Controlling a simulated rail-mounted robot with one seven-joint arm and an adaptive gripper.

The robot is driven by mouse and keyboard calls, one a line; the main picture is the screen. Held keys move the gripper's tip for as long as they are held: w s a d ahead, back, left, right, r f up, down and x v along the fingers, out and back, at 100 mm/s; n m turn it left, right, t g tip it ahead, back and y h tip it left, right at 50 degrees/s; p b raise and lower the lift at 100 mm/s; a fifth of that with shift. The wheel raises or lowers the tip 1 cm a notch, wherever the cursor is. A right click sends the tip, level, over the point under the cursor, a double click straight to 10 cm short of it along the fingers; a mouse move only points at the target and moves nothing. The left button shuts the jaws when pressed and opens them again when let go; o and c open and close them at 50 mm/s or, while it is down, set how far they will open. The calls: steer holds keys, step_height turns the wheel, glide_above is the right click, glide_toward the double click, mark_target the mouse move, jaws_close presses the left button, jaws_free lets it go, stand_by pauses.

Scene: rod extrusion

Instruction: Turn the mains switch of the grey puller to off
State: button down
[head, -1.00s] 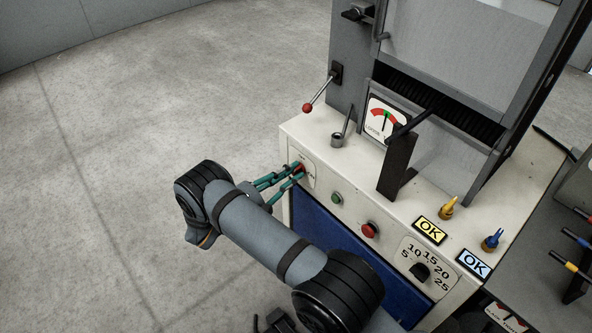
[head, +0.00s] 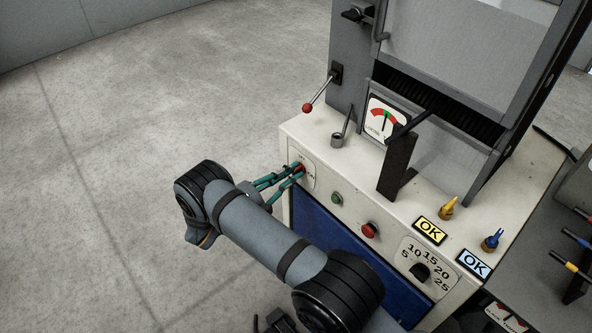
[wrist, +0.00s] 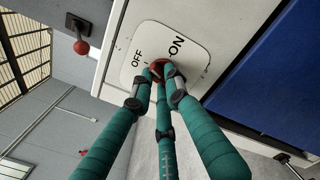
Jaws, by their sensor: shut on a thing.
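The mains switch is a red rotary knob on a white plate marked OFF and ON, at the left end of the machine's pale front panel. In the head view the knob (head: 299,167) shows small between the fingertips. My gripper (head: 297,172) has teal fingers closed around it; the wrist view shows the fingers (wrist: 160,76) gripping it from several sides. Which mark the knob points to is hidden by the fingers.
A lever with a red ball (head: 308,107) sticks out above the panel's left end. A green button (head: 337,199), a red button (head: 370,230) and a black dial (head: 419,271) lie along the panel to the right. The floor (head: 110,130) at left is clear.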

steer(key=shift+d+f, duration=0.1)
steer(key=shift+d, duration=0.55)
steer(key=shift+s+n, duration=0.1)
steer(key=shift+n, duration=0.8)
steer(key=shift+f, duration=0.1)
steer(key=shift+n+b, duration=0.35)
steer(key=shift+n, duration=0.25)
steer(key=c, duration=1.6)
jaws_free()
steer(key=shift+c, duration=0.2)
steer(key=v, duration=1.2)
steer(key=shift+a, duration=0.4)
steer(key=shift+c, duration=0.5)
